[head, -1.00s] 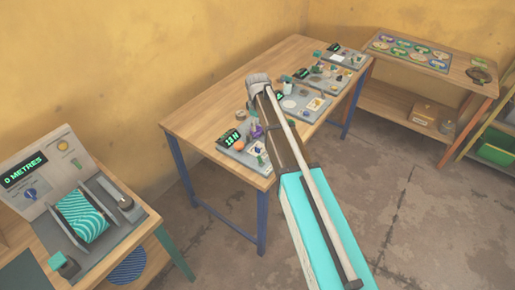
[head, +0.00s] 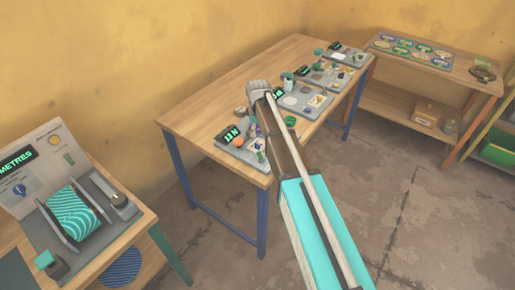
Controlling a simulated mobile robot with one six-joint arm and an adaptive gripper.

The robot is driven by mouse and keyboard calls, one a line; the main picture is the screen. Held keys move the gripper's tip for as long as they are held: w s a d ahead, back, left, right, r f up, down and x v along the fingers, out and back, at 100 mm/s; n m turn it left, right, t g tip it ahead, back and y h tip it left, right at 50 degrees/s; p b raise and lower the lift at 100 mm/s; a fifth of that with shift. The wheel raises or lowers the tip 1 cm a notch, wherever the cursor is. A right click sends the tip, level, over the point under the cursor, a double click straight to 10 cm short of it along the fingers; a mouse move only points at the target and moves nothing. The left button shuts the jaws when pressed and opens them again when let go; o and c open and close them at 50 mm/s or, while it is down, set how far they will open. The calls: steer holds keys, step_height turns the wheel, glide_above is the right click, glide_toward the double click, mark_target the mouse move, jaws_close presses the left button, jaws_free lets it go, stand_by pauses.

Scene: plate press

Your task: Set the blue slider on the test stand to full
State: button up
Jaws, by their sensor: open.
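The test stand that the task names is most likely the grey board with a green "13 N" readout (head: 231,134) on the near end of the wooden table, but I cannot tell for sure. Small parts sit on it, among them an orange knob (head: 238,142) and a purple piece. I cannot make out a blue slider; it is too small to tell or hidden. My gripper (head: 254,106) hangs at the far end of my arm, over the table beside this board. Its fingers are small and partly hidden by the arm, and it seems to hold nothing.
The wooden table (head: 208,100) has bare top at its left and more grey boards along its right edge. A machine with a teal striped drum (head: 73,215) stands on a bench at left. A shelf table (head: 450,75) with round plates stands at back right. The floor (head: 410,215) is clear.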

mark_target(258, 143)
steer(key=shift+f+b, duration=3.6)
steer(key=shift+f, duration=0.25)
steer(key=shift+c, duration=0.2)
jaws_close()
